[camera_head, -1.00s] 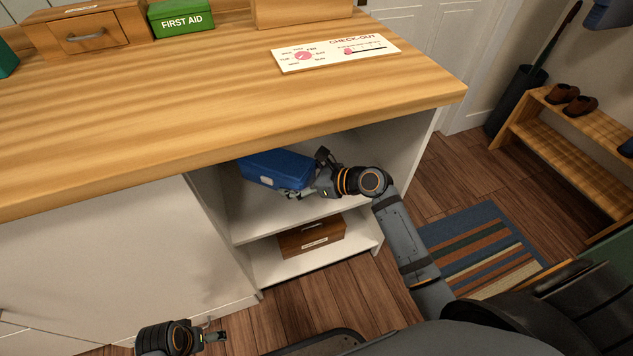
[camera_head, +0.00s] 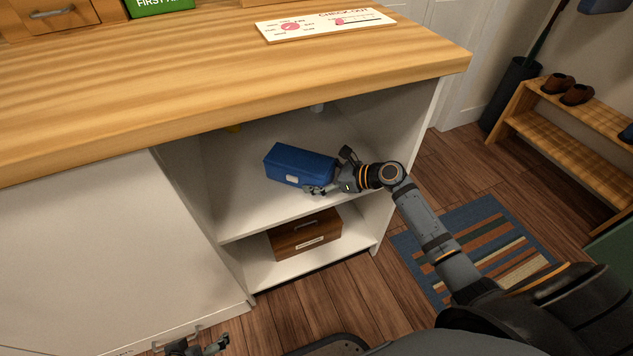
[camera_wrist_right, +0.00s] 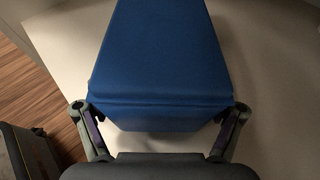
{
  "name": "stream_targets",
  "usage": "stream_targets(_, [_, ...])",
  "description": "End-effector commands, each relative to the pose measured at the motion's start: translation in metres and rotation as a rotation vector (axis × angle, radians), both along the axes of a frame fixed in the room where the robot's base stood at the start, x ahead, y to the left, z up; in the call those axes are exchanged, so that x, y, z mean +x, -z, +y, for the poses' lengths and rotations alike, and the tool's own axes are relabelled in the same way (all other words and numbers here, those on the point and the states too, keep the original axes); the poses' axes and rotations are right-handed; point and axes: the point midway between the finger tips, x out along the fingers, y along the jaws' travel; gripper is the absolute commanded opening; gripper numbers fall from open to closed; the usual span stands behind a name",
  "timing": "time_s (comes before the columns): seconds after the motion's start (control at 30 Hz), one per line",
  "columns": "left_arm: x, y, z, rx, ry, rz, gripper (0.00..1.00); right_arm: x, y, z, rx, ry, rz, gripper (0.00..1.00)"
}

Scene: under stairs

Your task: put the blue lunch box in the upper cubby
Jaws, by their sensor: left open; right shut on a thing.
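The blue lunch box (camera_head: 298,163) is inside the upper cubby (camera_head: 240,205), over its white shelf. My right gripper (camera_head: 330,176) is shut on the end of the box nearest the right side. In the right wrist view the blue lunch box (camera_wrist_right: 160,60) lies between the two fingers of my right gripper (camera_wrist_right: 160,125), one on each side. I cannot tell whether the box's underside touches the shelf. My left gripper (camera_head: 215,346) is open and empty, low at the bottom edge of the head view.
A brown wooden box (camera_head: 306,235) sits in the lower cubby. The wooden counter top (camera_head: 200,90) overhangs the cubbies and holds a check-out board (camera_head: 325,23). Shelf room is free left of the lunch box.

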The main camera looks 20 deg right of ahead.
Motion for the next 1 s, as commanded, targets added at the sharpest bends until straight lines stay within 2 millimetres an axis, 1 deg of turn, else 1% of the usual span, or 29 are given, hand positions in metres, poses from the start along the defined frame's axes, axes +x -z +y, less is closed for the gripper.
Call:
stream_targets(0.03, [0.0,0.003,-0.001,-0.004,-0.002,-0.011,1.0,0.001,0.003,0.001,0.002,0.0,-0.003,0.42])
stream_targets(0.33, [0.001,0.0,-0.001,-0.004,-0.002,-0.014,1.0,0.0,0.002,0.001,0.002,0.0,-0.002,0.42])
stream_targets(0.37, [0.001,0.0,-0.001,-0.004,-0.002,-0.014,1.0,0.0,0.004,0.0,0.001,0.0,-0.001,0.84])
stream_targets(0.4, [0.001,0.001,-0.001,-0.003,-0.002,-0.013,1.0,0.0,0.004,0.001,0.001,0.0,-0.001,0.89])
stream_targets(0.5, [0.001,0.001,-0.001,-0.003,-0.002,-0.013,1.0,0.0,0.004,0.0,0.0,0.0,-0.001,1.0])
stream_targets(0.87, [0.001,0.001,-0.001,-0.003,-0.002,-0.013,1.0,0.0,0.002,0.0,-0.001,-0.001,-0.002,1.0])
stream_targets(1.0, [0.0,-0.01,0.002,0.009,0.005,0.02,1.0,-0.012,-0.007,-0.013,-0.005,-0.001,0.002,1.0])
